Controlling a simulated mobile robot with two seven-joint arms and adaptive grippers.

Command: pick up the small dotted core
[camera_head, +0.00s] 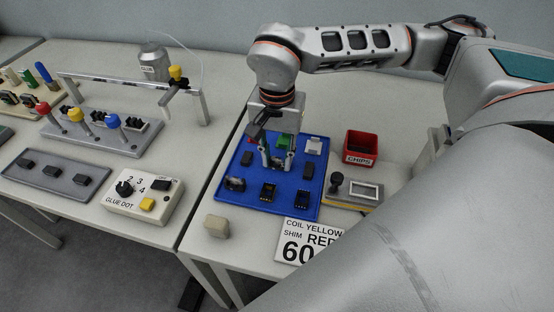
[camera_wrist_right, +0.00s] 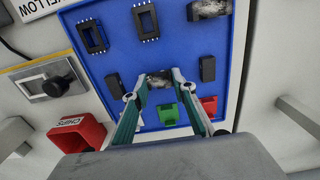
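The small dotted core, a dark block with pale speckles, shows in the right wrist view (camera_wrist_right: 159,78) on the blue tray (camera_wrist_right: 232,60). The tray also shows in the head view (camera_head: 232,197). My right gripper (camera_head: 277,164) points down over the tray. In the wrist view its two fingertips (camera_wrist_right: 160,75) stand apart, one at each end of the dotted core. I cannot tell whether they touch it. In the head view the fingers largely hide the core. My left gripper is in neither view.
Plain dark cores (camera_wrist_right: 208,68) lie either side of the fingers. Green (camera_wrist_right: 168,114) and red (camera_wrist_right: 208,106) pieces lie close by. Black frames (camera_wrist_right: 147,20) share the tray. A red CHIPS bin (camera_head: 361,145) and a stamp stand (camera_head: 352,192) are right of it.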

